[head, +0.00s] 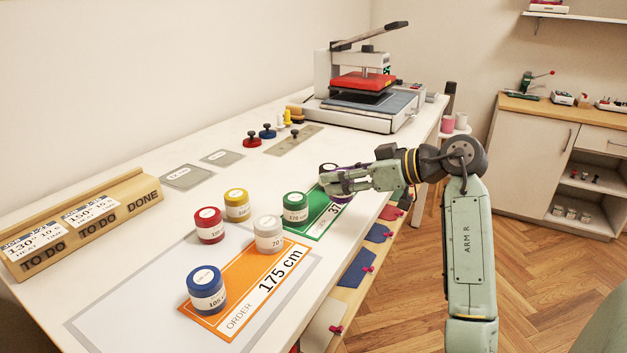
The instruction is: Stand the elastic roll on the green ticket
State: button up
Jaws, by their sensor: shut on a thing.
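The green ticket (318,224) lies on the white table near its right edge. A green-and-white roll (295,208) stands upright on its left part. My gripper (335,181) is over the ticket's far end, shut on a purple-and-white roll (346,168). The fingers hide much of this roll, and I cannot tell whether its base touches the ticket. The orange ticket (244,313) marked 175 cm lies nearer, with a blue roll (206,290) and a grey roll (268,234) on it. A red roll (209,225) and a yellow roll (236,205) stand to the left.
A wooden TO DO / DONE rack (84,226) stands at the table's left. A heat press (362,90) is at the far end. The table's right edge is close to my gripper.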

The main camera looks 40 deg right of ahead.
jog(key=w, duration=0.2)
jog(key=w+a+p, duration=0.1)
jog(key=w, duration=0.4)
jog(key=shift+w+a+f, duration=0.2)
jog(key=shift+f, duration=0.1)
jog(key=shift+f+p, duration=0.75)
jog(key=shift+f, duration=1.05)
jog(key=shift+f, duration=0.15)
jog(key=o, duration=0.8)
jog(key=shift+r, duration=0.2)
jog(key=b+v, duration=0.3)
jog(key=v, duration=0.9)
jog(key=shift+f, duration=0.1)
